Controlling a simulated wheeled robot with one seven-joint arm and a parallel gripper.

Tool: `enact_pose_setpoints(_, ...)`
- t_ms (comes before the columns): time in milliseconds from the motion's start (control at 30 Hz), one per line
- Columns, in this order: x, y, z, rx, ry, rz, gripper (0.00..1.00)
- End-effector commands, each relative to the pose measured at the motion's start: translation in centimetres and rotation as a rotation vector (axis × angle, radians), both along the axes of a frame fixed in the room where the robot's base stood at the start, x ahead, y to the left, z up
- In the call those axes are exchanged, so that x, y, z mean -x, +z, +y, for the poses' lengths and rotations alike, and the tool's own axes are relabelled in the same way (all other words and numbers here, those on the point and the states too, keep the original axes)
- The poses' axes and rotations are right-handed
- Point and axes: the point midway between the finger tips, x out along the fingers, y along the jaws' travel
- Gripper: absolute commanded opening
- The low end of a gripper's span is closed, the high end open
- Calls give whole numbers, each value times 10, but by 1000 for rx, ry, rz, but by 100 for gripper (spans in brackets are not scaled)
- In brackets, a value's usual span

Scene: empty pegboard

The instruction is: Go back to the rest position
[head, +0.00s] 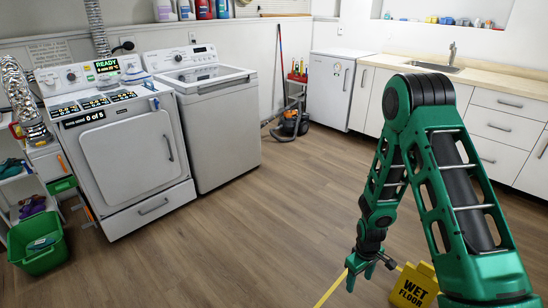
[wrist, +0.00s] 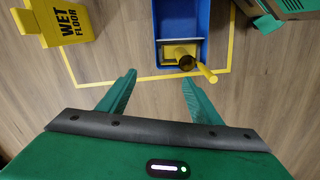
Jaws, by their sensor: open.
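My gripper (head: 370,268) is at the end of my bent green arm, low over the wooden floor in the head view. In the wrist view its two green fingers (wrist: 158,92) stand well apart, with only bare floor showing between them. It is open and empty. My arm's upper link fills the right of the head view and hides part of the floor behind it.
A yellow wet floor sign (head: 414,287) stands close by the gripper. The wrist view shows a blue bin-like object (wrist: 182,40) with a yellow part, beyond the fingers. A dryer (head: 128,160), washer (head: 218,125) and green bin (head: 40,255) stand left. The middle floor is clear.

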Motion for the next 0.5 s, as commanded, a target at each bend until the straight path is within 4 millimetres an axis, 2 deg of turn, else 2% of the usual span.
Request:
enact_pose_setpoints(33, -4, 22, -8, 6, -30, -10, 59)
enact_pose_setpoints(233, 2, 96, -40, 31, -158, -15, 59)
enact_pose_setpoints(500, 30, 188, -77, 48, -340, -24, 59)
